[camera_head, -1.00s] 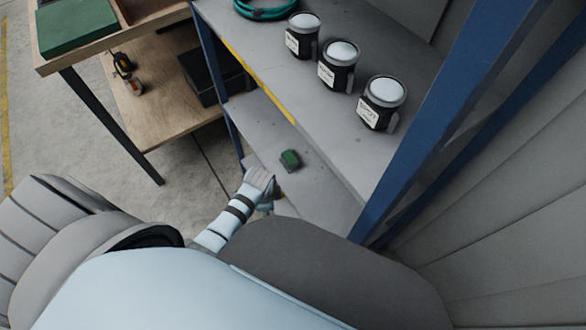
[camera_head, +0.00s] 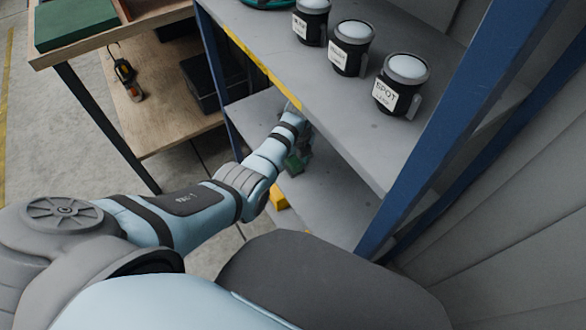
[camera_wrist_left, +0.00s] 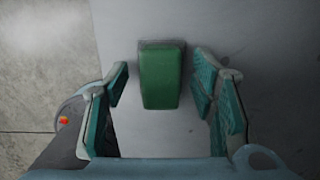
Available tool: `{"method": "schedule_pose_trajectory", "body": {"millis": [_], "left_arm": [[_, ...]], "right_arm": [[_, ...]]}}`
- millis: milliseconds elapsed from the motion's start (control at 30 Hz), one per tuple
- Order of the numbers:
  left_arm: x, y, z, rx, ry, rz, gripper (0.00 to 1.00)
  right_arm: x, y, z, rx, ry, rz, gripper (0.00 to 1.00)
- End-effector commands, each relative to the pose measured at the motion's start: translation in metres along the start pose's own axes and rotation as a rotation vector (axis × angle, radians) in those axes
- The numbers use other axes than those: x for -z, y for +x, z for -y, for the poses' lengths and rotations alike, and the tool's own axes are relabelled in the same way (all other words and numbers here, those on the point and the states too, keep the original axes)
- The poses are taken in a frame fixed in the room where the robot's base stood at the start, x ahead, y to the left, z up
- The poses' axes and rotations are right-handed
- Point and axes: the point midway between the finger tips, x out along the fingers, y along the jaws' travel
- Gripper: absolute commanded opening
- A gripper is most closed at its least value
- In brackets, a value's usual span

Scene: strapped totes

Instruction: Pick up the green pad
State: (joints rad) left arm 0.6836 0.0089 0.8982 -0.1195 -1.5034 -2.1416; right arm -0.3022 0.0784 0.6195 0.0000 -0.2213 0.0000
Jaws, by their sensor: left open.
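The green pad (camera_wrist_left: 162,75) lies on the grey lower shelf (camera_head: 335,200), a small block with rounded edges. In the left wrist view it sits between the two teal-lined fingers of my left gripper (camera_wrist_left: 160,88), with a gap on each side. The fingers are open and hold nothing. In the head view my left gripper (camera_head: 298,158) is low over the lower shelf, under the upper shelf's edge, and the arm largely hides the pad there. My right gripper is not in view.
A blue post (camera_head: 450,110) stands at right. A wooden workbench (camera_head: 165,110) stands at left, beyond the shelf.

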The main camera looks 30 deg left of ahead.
Motion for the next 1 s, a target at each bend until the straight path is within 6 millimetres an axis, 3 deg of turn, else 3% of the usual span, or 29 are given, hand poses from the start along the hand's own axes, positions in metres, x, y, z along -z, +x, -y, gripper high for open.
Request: {"method": "schedule_pose_trajectory", "body": {"millis": [233, 500, 567, 833, 1000], "left_arm": [[-0.001, 0.003, 0.001, 0.002, -0.002, 0.001, 0.50], [-0.001, 0.002, 0.000, 0.002, -0.002, 0.001, 0.07], [-0.001, 0.002, 0.000, 0.002, -0.002, 0.001, 0.00], [-0.001, 0.000, 0.000, 0.002, -0.002, 0.001, 0.00], [-0.003, -0.015, 0.001, 0.003, -0.002, 0.002, 0.00]], "right_arm": [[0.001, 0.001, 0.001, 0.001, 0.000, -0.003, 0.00], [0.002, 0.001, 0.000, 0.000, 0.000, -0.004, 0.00], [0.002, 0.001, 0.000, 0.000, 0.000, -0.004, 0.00], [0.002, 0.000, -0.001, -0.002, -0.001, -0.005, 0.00], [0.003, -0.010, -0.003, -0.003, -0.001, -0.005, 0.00]]}}
